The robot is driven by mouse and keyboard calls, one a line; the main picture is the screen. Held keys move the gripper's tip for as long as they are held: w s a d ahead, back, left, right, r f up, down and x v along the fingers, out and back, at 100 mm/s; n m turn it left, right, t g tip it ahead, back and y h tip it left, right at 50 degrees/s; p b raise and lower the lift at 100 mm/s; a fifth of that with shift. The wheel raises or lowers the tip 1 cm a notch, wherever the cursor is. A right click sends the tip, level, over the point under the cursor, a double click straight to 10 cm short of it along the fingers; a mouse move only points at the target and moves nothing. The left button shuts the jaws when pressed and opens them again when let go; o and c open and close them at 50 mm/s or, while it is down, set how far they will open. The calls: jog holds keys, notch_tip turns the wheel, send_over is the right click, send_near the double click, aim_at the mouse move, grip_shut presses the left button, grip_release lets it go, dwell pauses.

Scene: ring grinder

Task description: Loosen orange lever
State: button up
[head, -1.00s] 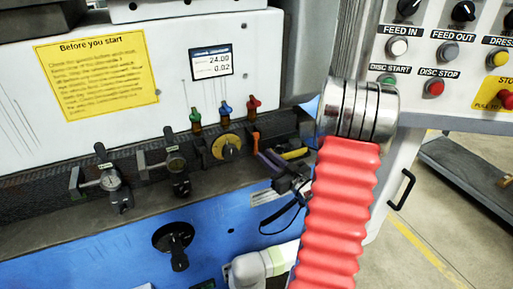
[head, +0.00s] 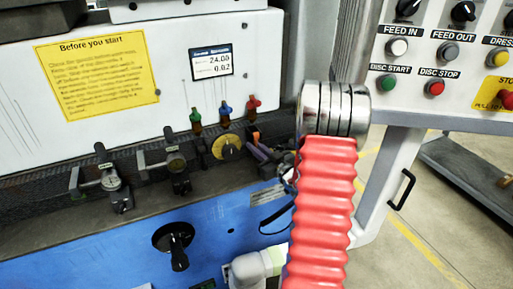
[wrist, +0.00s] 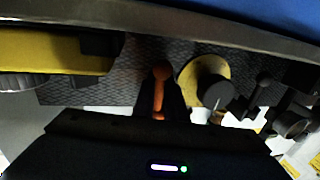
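The orange lever (head: 256,136) stands on the dark machine ledge, right of the yellow dial (head: 228,147). In the wrist view the orange lever (wrist: 160,88) is near the centre, with the yellow dial (wrist: 213,82) to its right. My gripper's dark body (wrist: 160,140) fills the bottom of the wrist view, just below the lever. Dark shapes flank the lever's lower part; I cannot tell whether they are fingers or the lever's mount. In the head view my gripper is mostly hidden behind my red arm sleeve. Contact with the lever cannot be made out.
Green, blue and red knobs (head: 225,113) stand above the ledge. A purple handle (head: 263,152) is close beside the lever. Gauges (head: 110,180) sit left along the ledge, and a black rotary knob (head: 175,240) is on the blue front. A button panel (head: 440,60) stands at right.

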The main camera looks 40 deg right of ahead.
grip_shut()
jog(key=shift+d, duration=0.15)
